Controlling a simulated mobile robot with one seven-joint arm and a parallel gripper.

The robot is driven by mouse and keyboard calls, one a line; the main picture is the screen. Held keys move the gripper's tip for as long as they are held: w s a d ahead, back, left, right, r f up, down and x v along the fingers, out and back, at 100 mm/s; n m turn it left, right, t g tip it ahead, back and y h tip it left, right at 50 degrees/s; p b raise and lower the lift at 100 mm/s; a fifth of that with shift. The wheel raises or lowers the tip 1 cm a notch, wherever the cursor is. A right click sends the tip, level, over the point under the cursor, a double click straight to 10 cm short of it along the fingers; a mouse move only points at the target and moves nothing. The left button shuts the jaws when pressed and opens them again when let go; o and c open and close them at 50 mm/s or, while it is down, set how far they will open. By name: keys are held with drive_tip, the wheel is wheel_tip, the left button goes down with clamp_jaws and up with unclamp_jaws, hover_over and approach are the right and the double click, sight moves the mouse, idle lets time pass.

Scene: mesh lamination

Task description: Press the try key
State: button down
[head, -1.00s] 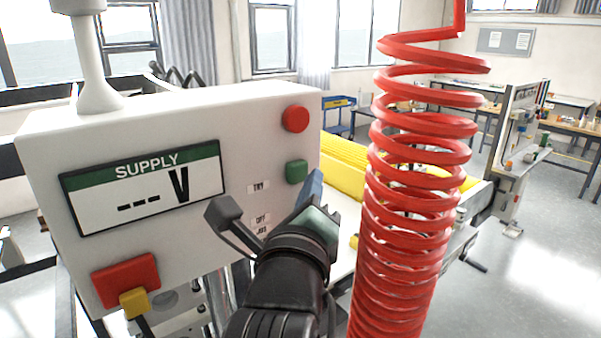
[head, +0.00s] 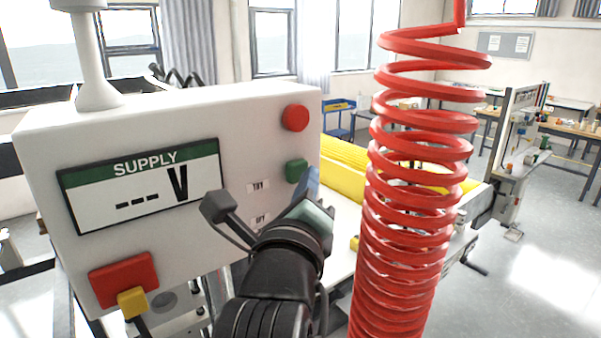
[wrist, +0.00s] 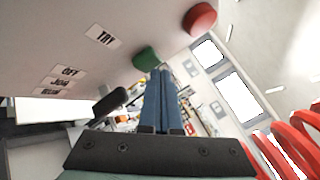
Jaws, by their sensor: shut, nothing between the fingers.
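The white control box carries a green key (head: 296,170), with a printed TRY label (head: 259,186) to its lower left. The green key also shows in the wrist view (wrist: 146,57), just left of the fingertips, and the TRY label (wrist: 103,37) lies further left. My gripper (head: 312,182) has blue fingers, which are shut and empty. In the head view the fingertips are just below and right of the green key. In the wrist view (wrist: 161,76) they point toward the key's right side. I cannot tell whether they touch it.
A red round button (head: 295,118) sits above the green key. A black selector lever (head: 218,207) sticks out left of my gripper. A SUPPLY display (head: 142,187) shows dashes and V. A red coiled hose (head: 415,200) hangs close on the right.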

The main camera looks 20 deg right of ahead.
drive_tip(key=shift+w+a+b, duration=0.2)
drive_tip(key=shift+w+b, duration=0.1)
drive_tip(key=shift+w, duration=0.2)
idle(0.6)
drive_tip(key=shift+s, duration=0.1)
drive_tip(key=shift+s+d, duration=0.3)
drive_tip(key=shift+s, duration=0.5)
drive_tip(key=shift+s+d+b, duration=0.15)
drive_tip(key=shift+s+d, duration=0.15)
drive_tip(key=shift+s, duration=0.5)
drive_tip(key=shift+s+d+b, duration=0.2)
drive_tip(key=shift+s+d, duration=0.1)
drive_tip(key=shift+s, duration=0.45)
drive_tip(key=shift+s+d+b, duration=0.15)
drive_tip(key=shift+s+d, duration=0.15)
drive_tip(key=shift+s, duration=0.5)
